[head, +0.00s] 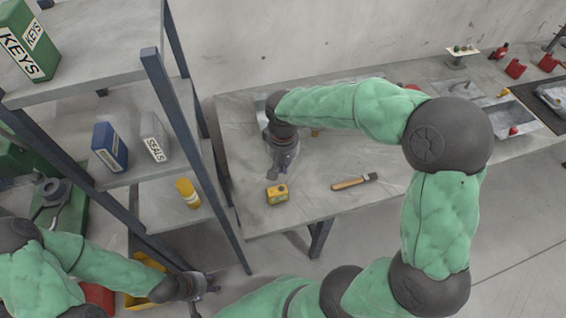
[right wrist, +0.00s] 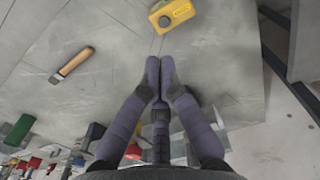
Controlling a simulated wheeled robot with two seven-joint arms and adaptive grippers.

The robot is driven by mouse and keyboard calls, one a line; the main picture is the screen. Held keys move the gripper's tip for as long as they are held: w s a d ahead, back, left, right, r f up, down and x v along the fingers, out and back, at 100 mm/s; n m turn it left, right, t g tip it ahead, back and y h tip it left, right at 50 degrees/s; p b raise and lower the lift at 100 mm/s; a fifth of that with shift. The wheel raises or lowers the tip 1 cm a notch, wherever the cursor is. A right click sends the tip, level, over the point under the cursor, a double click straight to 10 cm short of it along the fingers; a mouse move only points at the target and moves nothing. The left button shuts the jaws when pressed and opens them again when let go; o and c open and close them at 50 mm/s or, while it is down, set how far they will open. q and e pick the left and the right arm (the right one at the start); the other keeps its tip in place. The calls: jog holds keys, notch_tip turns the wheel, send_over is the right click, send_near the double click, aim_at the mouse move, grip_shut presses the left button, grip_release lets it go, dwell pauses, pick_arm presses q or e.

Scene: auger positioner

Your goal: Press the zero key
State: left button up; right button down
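A small yellow device (head: 277,194) with a dark marking lies on the grey bench, near its front left part. It also shows at the top of the right wrist view (right wrist: 172,14). Its zero key is too small to make out. My right gripper (head: 277,174) is above the bench, just behind the device in the head view and apart from it. In the right wrist view its two fingertips (right wrist: 160,68) are together with nothing between them. My left gripper (head: 203,284) is low at the left, beside the shelf and far from the device; its fingers are unclear.
A shelf rack (head: 185,135) holding a blue box (head: 109,147) and a yellow cylinder (head: 188,193) stands at the left. Red items and trays are along the right.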

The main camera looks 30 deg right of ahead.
aim_at(283, 188)
notch_tip(283, 188, down, 9)
jog(key=shift+f+b, duration=0.2)
jog(key=shift+b, duration=0.85)
